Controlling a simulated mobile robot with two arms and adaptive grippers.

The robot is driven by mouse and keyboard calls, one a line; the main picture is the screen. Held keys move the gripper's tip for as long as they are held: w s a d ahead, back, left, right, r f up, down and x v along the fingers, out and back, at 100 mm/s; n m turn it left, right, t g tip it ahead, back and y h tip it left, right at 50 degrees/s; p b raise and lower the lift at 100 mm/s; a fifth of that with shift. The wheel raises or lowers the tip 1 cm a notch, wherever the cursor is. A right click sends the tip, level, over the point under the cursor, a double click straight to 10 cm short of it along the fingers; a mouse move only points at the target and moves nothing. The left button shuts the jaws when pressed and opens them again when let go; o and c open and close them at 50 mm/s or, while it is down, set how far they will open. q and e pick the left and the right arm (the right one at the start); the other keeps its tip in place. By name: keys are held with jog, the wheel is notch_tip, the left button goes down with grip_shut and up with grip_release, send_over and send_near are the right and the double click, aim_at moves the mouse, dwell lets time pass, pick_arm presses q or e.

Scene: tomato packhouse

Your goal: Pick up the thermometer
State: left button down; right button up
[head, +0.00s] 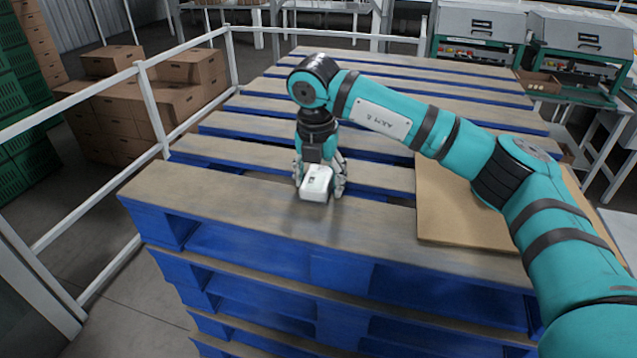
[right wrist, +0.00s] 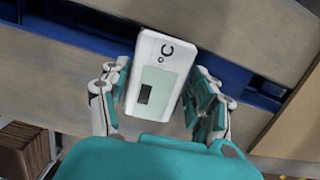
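The thermometer (head: 316,184) is a small white box at the front boards of the blue pallet stack (head: 290,215). In the right wrist view the thermometer (right wrist: 157,75) shows a pale green display, a dark segment and a °C mark. My right gripper (head: 320,178) points down over it, with one finger on each side. In the right wrist view the fingers of my right gripper (right wrist: 160,92) lie very close along both long sides. I cannot tell whether they press on it, or whether it rests on the board. My left gripper is not in view.
A flat cardboard sheet (head: 462,215) lies on the pallet right of the gripper, under my right arm. Gaps run between the pallet boards. A white railing (head: 150,105) and cardboard boxes (head: 185,70) stand to the left. Grey and green machines (head: 480,35) stand at the back right.

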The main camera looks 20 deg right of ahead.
jog(key=shift+a+f, duration=0.1)
jog(key=shift+a, duration=0.05)
jog(key=c, duration=0.7)
